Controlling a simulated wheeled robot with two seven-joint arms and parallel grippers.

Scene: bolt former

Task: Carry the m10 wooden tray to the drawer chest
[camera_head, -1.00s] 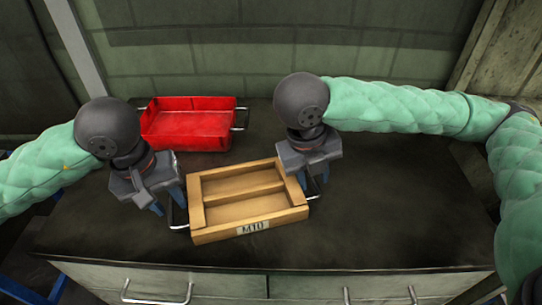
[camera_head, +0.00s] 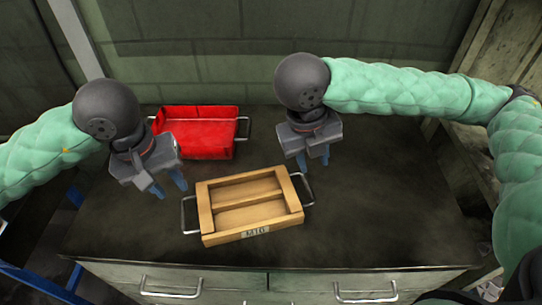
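The M10 wooden tray (camera_head: 250,237) lies on the dark top of the drawer chest (camera_head: 390,220). It has two compartments, an M10 label on its front and a metal handle at each end. My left gripper (camera_head: 172,190) is above and to the left of the left handle, apart from it, with its blue fingers spread. My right gripper (camera_head: 314,160) is behind and above the right handle, also apart from it, with its blue fingers spread. Both grippers look empty.
A red tray (camera_head: 195,150) with metal handles stands behind the wooden tray, between my grippers. A wall is at the back. The chest top to the right is clear. Drawers with handles (camera_head: 365,293) show on the chest's front.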

